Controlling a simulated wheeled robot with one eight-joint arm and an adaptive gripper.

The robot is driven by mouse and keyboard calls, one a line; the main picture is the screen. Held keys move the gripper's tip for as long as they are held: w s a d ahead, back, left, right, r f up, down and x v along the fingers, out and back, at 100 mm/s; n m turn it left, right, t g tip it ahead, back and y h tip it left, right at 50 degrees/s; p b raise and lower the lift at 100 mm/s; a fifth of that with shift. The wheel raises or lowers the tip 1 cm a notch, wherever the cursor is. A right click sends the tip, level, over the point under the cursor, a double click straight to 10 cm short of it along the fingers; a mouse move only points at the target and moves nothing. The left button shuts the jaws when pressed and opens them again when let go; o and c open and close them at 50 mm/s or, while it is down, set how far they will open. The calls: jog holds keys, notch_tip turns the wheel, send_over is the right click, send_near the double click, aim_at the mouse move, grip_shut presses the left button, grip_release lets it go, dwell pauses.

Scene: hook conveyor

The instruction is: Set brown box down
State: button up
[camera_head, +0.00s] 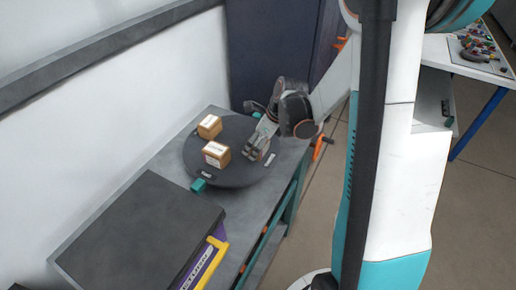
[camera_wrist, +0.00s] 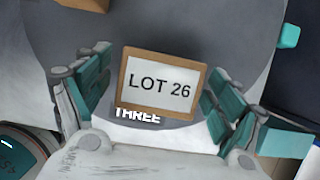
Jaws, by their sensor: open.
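A small brown box (camera_head: 216,153) with a white top label sits on a dark round turntable (camera_head: 240,178). In the wrist view my gripper's fingers (camera_wrist: 157,78) appear on either side of the box, without clear contact.
The turntable stands on a grey bench (camera_head: 150,172) along a white wall. A dark block with a yellow-edged front (camera_head: 140,225) is at the near left. A dark cabinet (camera_head: 270,50) stands behind. Bare turntable lies at the front right.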

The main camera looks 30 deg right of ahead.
jog(key=c, duration=1.3)
